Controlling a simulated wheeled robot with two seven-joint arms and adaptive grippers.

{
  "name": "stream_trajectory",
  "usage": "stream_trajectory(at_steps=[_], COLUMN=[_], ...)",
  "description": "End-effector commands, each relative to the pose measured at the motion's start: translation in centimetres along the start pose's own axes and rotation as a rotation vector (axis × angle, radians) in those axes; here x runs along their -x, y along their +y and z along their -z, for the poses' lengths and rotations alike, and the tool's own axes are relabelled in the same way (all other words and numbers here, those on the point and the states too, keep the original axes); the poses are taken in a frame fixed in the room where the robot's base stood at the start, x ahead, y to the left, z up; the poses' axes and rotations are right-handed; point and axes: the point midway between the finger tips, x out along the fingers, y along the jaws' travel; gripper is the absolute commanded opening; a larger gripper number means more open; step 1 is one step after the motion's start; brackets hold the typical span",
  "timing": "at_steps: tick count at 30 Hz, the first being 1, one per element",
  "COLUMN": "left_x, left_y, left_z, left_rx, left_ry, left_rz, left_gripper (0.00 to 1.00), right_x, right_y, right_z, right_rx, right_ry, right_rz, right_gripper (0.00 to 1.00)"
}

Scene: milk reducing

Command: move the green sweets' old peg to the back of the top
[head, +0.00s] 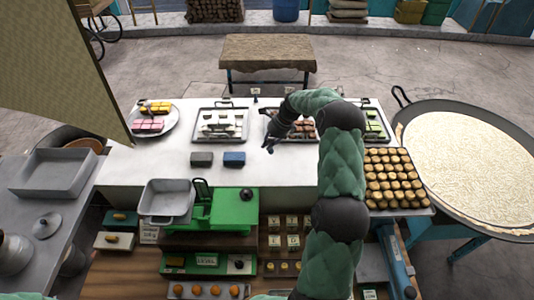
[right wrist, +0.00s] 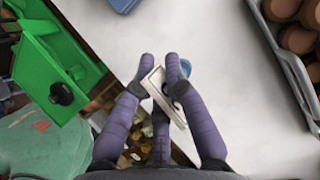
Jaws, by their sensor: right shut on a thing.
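My right gripper (head: 271,146) is over the white top (head: 290,172), near its front middle. In the right wrist view its purple fingers (right wrist: 168,75) are shut on a small pale, flat piece (right wrist: 157,80), which looks like the peg. It is held tilted between the fingertips, with a dark part beside it. I cannot make out any writing on it. The green sweets (head: 373,127) lie on a tray at the right of the top, partly beside my arm. Small pegs or tags (head: 289,90) stand at the back edge of the top.
A grey block (head: 202,159) and a blue block (head: 234,159) lie left of my right gripper. A green scale (head: 232,212) stands in front. A tray of brown sweets (head: 392,178) is right of my arm. The top has clear room around the blocks.

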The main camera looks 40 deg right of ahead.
Motion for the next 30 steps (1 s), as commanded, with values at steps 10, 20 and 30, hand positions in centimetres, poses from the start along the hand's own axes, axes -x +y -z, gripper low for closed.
stream_trajectory(at_steps=[10, 20, 30], left_x=[-1.2, -3.5, -3.4], left_y=[-0.4, -1.2, -1.2], left_z=[0.1, 0.2, 0.2], left_rx=[0.0, 0.0, 0.0], left_ry=[0.001, 0.001, 0.001], left_rz=[0.0, 0.0, 0.0], left_gripper=[0.4, 0.4, 0.4], right_x=[-1.9, -4.7, -4.8], right_y=[-1.7, -1.9, -1.9], right_z=[0.2, 1.5, 1.6], right_rx=[0.001, 0.0, 0.0], right_ry=[0.0, 0.0, 0.0], right_rz=[0.002, 0.001, 0.001], right_gripper=[0.0, 0.0, 0.0])
